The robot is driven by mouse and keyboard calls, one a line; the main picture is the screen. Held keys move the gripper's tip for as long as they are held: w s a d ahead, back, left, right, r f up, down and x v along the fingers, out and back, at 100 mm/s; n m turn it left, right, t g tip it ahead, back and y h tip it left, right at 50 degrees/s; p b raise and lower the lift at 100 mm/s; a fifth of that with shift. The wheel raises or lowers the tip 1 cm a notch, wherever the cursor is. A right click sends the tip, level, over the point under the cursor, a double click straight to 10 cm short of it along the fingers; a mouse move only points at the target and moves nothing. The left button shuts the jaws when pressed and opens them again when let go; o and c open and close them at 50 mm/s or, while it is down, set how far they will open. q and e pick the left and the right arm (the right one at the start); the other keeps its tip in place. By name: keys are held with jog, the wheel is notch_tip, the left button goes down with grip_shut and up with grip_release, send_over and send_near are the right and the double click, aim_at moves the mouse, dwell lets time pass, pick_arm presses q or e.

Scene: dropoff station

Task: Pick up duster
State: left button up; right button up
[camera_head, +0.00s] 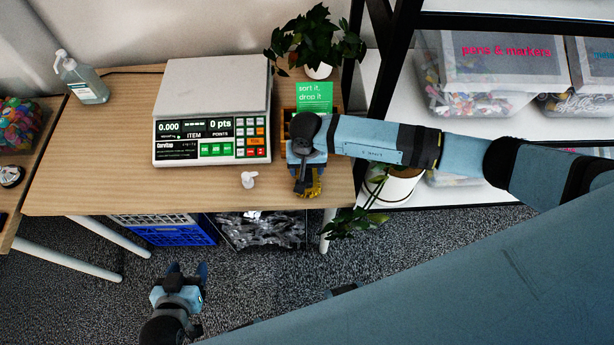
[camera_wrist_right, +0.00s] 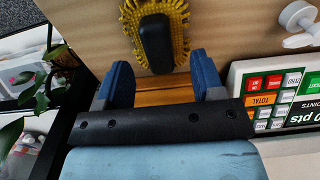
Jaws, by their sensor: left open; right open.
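The duster (camera_wrist_right: 155,38), with yellow bristles around a black back, lies on the wooden table. In the head view only part of its yellow bristles (camera_head: 316,188) shows beside my right gripper (camera_head: 303,185), which hides the rest. In the right wrist view, the blue fingers of my right gripper (camera_wrist_right: 159,66) are apart and empty, with the duster just beyond their tips. My left gripper (camera_head: 187,271) is open and empty, low over the carpet in front of the table.
A scale (camera_head: 211,110) stands left of my right gripper, with a small white item (camera_head: 249,180) in front. A green sign (camera_head: 314,97) and potted plant (camera_head: 317,45) are behind. A black-framed shelf (camera_head: 384,30) borders the right. The table's front left (camera_head: 95,185) is clear.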

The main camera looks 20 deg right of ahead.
aim_at(307, 173)
jog(key=shift+f, duration=1.85)
jog(key=shift+s, duration=0.1)
jog(key=c, duration=1)
jog(key=shift+r, duration=0.15)
notch_tip(307, 173, up, 20)
jog(key=b, duration=0.1)
jog(key=shift+b, duration=0.3)
